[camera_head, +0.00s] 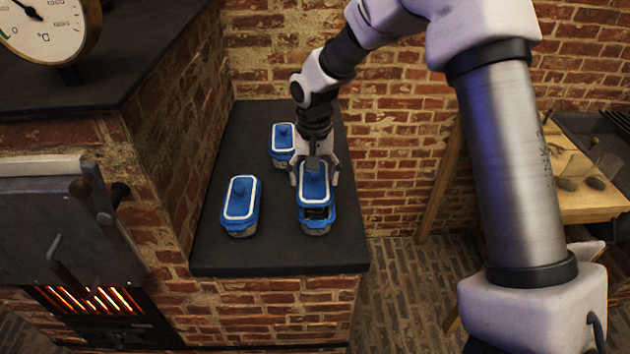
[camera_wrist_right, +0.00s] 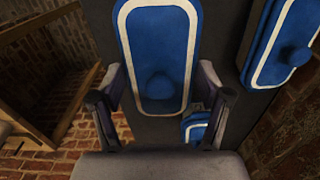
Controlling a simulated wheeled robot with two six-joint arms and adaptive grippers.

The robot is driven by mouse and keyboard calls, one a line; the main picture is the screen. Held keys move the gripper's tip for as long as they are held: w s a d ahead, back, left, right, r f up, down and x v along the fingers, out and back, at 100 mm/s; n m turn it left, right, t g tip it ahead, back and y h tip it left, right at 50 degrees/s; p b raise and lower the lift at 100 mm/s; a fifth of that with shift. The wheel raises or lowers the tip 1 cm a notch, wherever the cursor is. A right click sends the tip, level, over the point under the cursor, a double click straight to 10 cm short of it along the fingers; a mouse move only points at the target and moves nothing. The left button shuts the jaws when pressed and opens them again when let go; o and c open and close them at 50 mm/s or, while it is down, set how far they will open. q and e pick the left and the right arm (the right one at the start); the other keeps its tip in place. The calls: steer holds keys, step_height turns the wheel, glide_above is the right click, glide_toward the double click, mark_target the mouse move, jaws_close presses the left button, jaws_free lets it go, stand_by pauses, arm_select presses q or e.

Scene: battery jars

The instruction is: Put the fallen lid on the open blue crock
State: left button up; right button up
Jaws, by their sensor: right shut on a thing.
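My right gripper (camera_head: 314,175) is shut on a blue lid (camera_head: 313,188) with a white band and a knob. Its fingers are at the two long sides of the lid in the right wrist view, where the lid (camera_wrist_right: 158,40) fills the middle. In the head view the lid is over the open blue crock (camera_head: 317,228) at the right of the dark slab. A dark gap shows between lid and crock at the front, so the lid is not seated there. My left gripper is not in view.
Two lidded blue crocks stand on the slab (camera_head: 275,252): one at the front left (camera_head: 240,205), one behind (camera_head: 283,150). A brick wall is behind. A furnace door (camera_head: 50,220) with glowing bars is at the left, a wooden table (camera_head: 590,195) at the right.

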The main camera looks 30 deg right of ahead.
mark_target(317, 180)
steer(key=f, duration=0.2)
steer(key=f+p, duration=0.1)
steer(key=shift+s+d, duration=0.15)
steer(key=shift+d, duration=0.1)
steer(key=shift+w+f, duration=0.2)
steer(key=shift+f, duration=0.05)
steer(key=shift+s+f, duration=0.15)
steer(key=shift+f, duration=0.05)
steer(key=shift+f, duration=0.15)
steer(key=o, duration=1.3)
steer(key=shift+f, duration=0.1)
